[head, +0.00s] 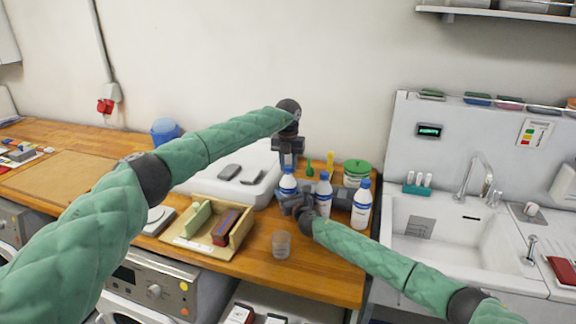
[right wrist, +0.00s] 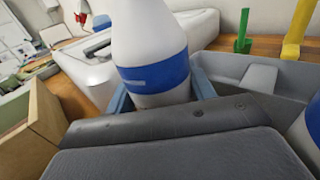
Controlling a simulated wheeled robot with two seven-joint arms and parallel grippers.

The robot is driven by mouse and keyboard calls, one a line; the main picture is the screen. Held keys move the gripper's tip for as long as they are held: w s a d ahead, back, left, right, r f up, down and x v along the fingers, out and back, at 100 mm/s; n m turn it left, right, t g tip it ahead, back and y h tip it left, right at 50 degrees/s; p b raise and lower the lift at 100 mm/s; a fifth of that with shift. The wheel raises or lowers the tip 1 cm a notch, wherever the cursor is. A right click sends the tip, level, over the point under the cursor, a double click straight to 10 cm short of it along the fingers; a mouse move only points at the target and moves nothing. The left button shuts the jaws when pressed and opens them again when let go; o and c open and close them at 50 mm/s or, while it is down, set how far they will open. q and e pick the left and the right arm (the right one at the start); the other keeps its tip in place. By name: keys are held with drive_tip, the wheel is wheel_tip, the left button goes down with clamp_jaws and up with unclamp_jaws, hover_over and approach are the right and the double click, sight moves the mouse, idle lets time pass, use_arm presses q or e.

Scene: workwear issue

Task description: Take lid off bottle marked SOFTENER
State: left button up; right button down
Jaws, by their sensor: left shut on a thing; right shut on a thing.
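Several white bottles with blue bands stand near the back of the wooden counter: the left bottle (head: 288,185), a middle bottle (head: 323,190) and a right bottle (head: 361,206). Their lettering is too small to read. My right gripper (head: 291,203) is shut around the body of the left bottle, which also fills the middle of the right wrist view (right wrist: 150,50). My left gripper (head: 288,163) points down from above and is shut on the lid at the top of that bottle. The lid is mostly hidden by the fingers; the bottle top is outside the wrist view.
A grey bin (head: 341,197) stands right behind the held bottle. A green-lidded tub (head: 356,170) is at the back. A clear cup (head: 281,244) stands at the front edge, and a wooden tray (head: 190,244) lies to the left. A sink (head: 440,232) is at the right.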

use_arm(q)
drive_tip(key=n, duration=0.4)
drive_tip(key=shift+d+r, duration=0.1)
drive_tip(key=shift+r, duration=0.05)
use_arm(e)
drive_tip(key=shift+s+a, duration=0.2)
drive_tip(key=shift+a, duration=0.15)
use_arm(q)
drive_tip(key=n, duration=0.4)
clamp_jaws()
unclamp_jaws()
use_arm(e)
drive_tip(key=shift+d, duration=0.1)
use_arm(q)
drive_tip(key=shift+r, duration=0.2)
use_arm(e)
drive_tip(key=shift+w, duration=0.1)
use_arm(q)
drive_tip(key=shift+r, duration=0.65)
use_arm(e)
drive_tip(key=shift+d, duration=0.1)
use_arm(q)
drive_tip(key=shift+r, duration=0.1)
drive_tip(key=shift+r, duration=0.1)
use_arm(e)
drive_tip(key=shift+d, duration=0.1)
